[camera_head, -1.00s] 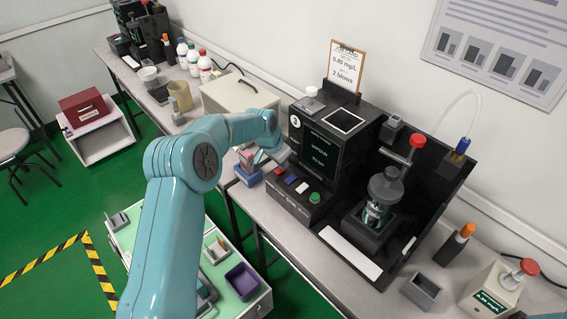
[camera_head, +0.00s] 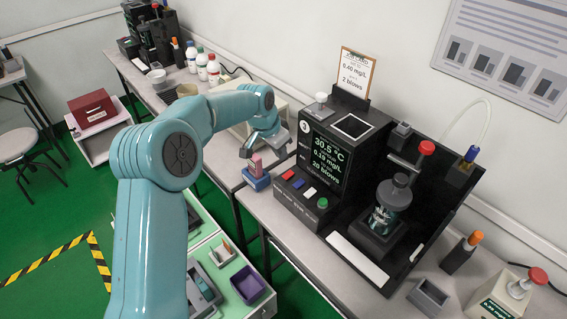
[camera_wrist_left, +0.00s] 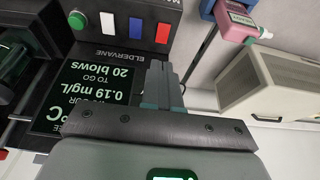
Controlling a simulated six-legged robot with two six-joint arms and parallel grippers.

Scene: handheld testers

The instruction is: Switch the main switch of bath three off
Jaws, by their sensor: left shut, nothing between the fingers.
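The black bath (camera_head: 305,165) with a plate marked 3 stands on the bench, its screen (camera_head: 327,160) lit with 30.5 °C, 0.19 mg/L and 20 blows. Its front panel carries a red key (camera_head: 288,174), a blue key (camera_head: 298,184), a white key (camera_head: 309,193) and a green button (camera_head: 322,203). In the wrist view the red key (camera_wrist_left: 162,33) lies beyond my fingertips. I cannot make out which control is the main switch. My left gripper (camera_head: 246,151) is shut and empty, left of the bath; its fingers (camera_wrist_left: 159,70) point towards the panel. My right gripper is not in view.
A pink handheld tester (camera_head: 256,163) stands in a blue cradle (camera_head: 257,182) close to my left gripper. A clamped jar (camera_head: 388,208) is at the bath's right. A beige case (camera_wrist_left: 262,80) stands behind. A purple tray (camera_head: 248,284) lies on the lower cart.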

